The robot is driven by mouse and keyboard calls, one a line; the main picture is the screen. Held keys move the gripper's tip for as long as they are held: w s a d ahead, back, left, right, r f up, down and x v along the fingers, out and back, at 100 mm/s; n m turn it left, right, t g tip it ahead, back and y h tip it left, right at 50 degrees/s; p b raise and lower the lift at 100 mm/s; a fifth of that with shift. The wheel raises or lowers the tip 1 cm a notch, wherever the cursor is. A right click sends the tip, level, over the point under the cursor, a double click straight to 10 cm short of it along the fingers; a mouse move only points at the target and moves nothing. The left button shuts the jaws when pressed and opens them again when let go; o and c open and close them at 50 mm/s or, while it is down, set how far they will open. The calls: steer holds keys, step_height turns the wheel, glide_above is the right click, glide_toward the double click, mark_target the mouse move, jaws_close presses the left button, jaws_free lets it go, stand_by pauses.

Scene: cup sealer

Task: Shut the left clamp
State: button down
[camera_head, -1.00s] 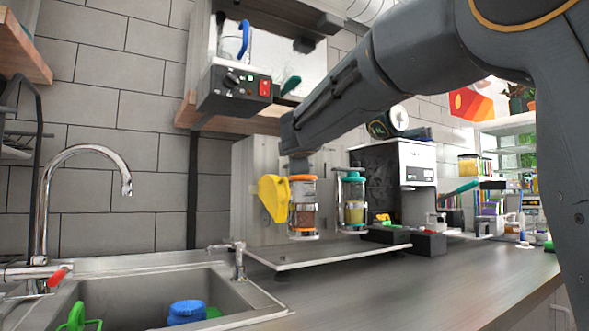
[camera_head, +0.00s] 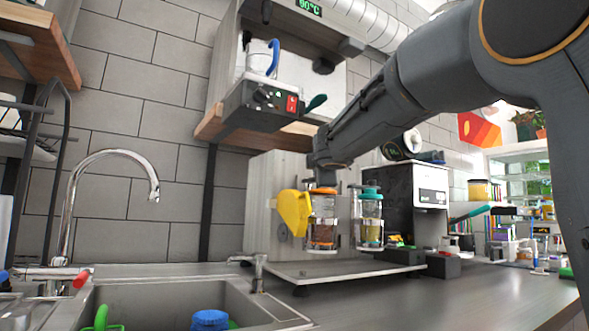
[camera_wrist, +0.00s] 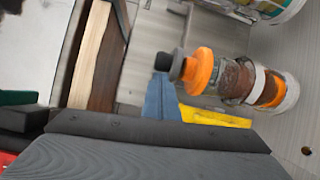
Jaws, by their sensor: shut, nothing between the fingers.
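In the head view two cup-like holders hang on the pale panel. The left clamp (camera_head: 322,221) has an orange top and a clear body with dark and orange contents. A yellow lever-like part (camera_head: 293,213) sits at its left. In the wrist view the left clamp (camera_wrist: 235,78) lies sideways, with an orange collar and a black knob, and the yellow part (camera_wrist: 215,117) shows below it. My gripper (camera_wrist: 160,98) is shut and empty, its blue fingers just left of the yellow part; contact is unclear. In the head view my arm's end hides it.
A teal-topped holder (camera_head: 370,219) hangs to the right. Below is a flat metal plate (camera_head: 340,270) on the counter. A sink (camera_head: 180,291) with a tap (camera_head: 112,157) is at left. A control box (camera_head: 265,104) is above.

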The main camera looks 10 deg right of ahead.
steer(key=shift+d+r+h, duration=0.2)
steer(key=shift+d+h, duration=0.1)
steer(key=shift+d, duration=0.6)
steer(key=s+a+b, duration=0.2)
steer(key=s+a, duration=0.1)
steer(key=s, duration=0.2)
steer(key=s+d, duration=0.3)
steer(key=d, duration=0.2)
steer(key=shift+s+d+f+p, duration=0.2)
steer(key=shift+d+p, duration=0.05)
steer(key=shift+p, duration=0.15)
